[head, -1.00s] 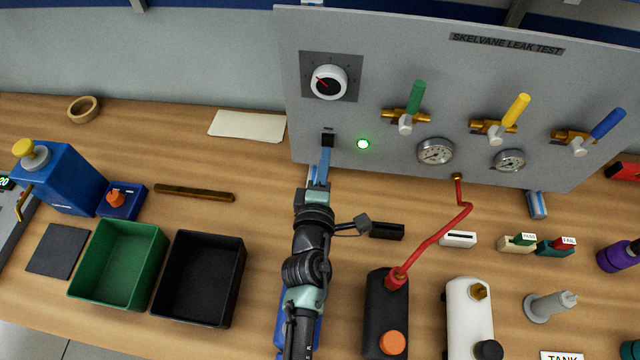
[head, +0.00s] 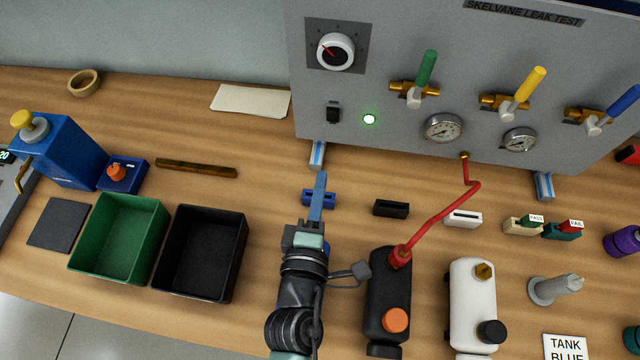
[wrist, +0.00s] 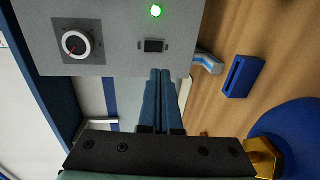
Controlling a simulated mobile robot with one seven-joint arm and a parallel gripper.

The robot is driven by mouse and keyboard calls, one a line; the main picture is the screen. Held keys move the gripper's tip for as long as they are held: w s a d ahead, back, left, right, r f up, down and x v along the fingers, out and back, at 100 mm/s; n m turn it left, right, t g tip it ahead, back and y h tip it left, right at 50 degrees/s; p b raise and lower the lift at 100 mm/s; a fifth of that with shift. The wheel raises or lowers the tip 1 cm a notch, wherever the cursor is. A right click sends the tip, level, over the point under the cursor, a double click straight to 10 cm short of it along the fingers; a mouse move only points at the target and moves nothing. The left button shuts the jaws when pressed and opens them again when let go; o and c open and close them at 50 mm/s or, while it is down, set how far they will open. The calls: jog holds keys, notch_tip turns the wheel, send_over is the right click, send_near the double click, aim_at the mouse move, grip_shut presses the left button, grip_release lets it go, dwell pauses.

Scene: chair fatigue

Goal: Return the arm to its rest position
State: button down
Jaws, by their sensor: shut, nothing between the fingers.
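My gripper (head: 317,196) is in the lower middle of the head view, above the bench in front of the grey leak test panel (head: 390,35). Its two blue fingers lie close together with nothing between them. In the wrist view the shut fingers (wrist: 159,100) point toward the panel, below a black rocker switch (wrist: 154,46). The switch also shows in the head view (head: 333,112), apart from the fingertips. A green lamp (head: 369,119) glows beside it. My arm reaches in from the bottom edge of the head view.
A blue holder (head: 318,199) sits behind the fingers. A black tank (head: 388,290) with a red hose (head: 440,216) stands close to my arm's right, and a white tank (head: 472,300) beyond it. A black bin (head: 163,250) and a green bin (head: 78,235) stand left.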

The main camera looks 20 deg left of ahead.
dwell(0.4)
jog(key=w+d+r+m+t+h, duration=0.1)
jog(key=w+d+r+m+t, duration=0.2)
jog(key=r, duration=0.7)
jog(key=w+d+r+m+t+h, duration=0.15)
jog(key=w+r+m, duration=0.3)
jog(key=r, duration=0.45)
jog(key=w+d+r+m+t+h, duration=0.1)
jog(key=w+d+r+m+t, duration=0.3)
jog(key=r, duration=0.6)
jog(key=s+d+r+m+t, duration=0.1)
jog(key=s+r+m, duration=0.2)
jog(key=r, duration=0.6)
jog(key=s+d+r+m+t, duration=0.1)
jog(key=s+r+m, duration=0.2)
jog(key=r, duration=0.6)
jog(key=s+d+r+m+t+h, duration=0.1)
jog(key=s+d+r+m, duration=0.1)
jog(key=s+r, duration=0.3)
notch_tip(320, 180, up, 4)
jog(key=shift+s+m, duration=0.35)
jog(key=shift+m, duration=0.5)
